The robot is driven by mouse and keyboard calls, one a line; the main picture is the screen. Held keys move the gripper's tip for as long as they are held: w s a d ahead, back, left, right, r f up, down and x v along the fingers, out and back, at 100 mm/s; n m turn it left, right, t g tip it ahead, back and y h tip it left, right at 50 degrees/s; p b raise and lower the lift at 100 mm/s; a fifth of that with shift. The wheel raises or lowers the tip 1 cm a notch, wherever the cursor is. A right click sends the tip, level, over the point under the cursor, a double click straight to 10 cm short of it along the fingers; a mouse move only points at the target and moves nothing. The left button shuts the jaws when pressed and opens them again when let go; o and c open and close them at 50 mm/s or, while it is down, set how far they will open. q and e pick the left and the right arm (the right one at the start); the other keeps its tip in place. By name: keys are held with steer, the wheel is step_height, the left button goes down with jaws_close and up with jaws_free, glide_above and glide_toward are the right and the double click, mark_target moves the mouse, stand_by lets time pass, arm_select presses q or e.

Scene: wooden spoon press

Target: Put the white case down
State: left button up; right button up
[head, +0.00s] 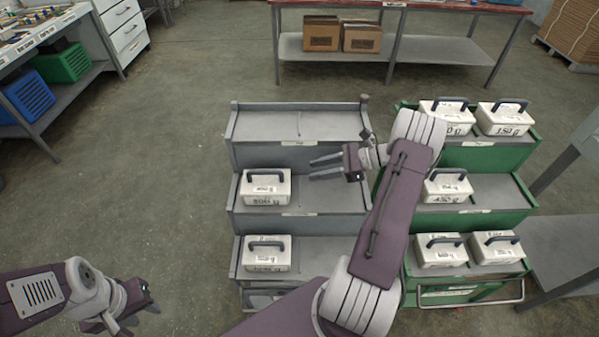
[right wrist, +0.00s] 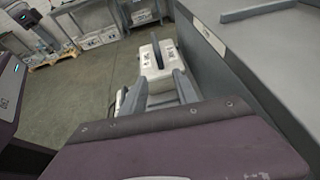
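A white case (head: 265,187) with a dark handle stands upright on the left of the grey rack's middle shelf. Another white case (head: 267,253) stands on the left of its lowest shelf. My right gripper (head: 312,170) is open and empty above the grey rack (head: 300,122), right of the middle case, pointing left. In the right wrist view, a white case (right wrist: 157,62) stands beyond the spread fingers, apart from them. My left gripper (head: 148,300) is at the lower left, away from the racks; its finger opening is unclear. Neither gripper visibly holds a case.
A green rack (head: 487,157) on the right holds several white cases (head: 505,118); my right arm hides part of it. The grey rack's top shelf is bare. A table (head: 430,45) with brown boxes (head: 321,36) stands behind. Open floor lies to the left.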

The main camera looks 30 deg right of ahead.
steer(key=s+a+n+g+h, duration=0.3)
steer(key=s+a+n+h, duration=0.2)
steer(key=a+n, duration=0.4)
steer(key=s+a+f+n+g+h, duration=0.1)
steer(key=s+a+n+g+h, duration=0.2)
steer(key=n, duration=1.2)
steer(key=s+a+h, duration=0.3)
steer(key=s+a, duration=0.2)
steer(key=a, duration=0.1)
steer(key=shift+a+n+g, duration=0.25)
steer(key=shift+n+g, duration=0.05)
steer(key=shift+n, duration=0.1)
step_height(320, 180, up, 10)
steer(key=p, duration=0.9)
steer(key=shift+f+p, duration=0.25)
steer(key=shift+p, duration=0.1)
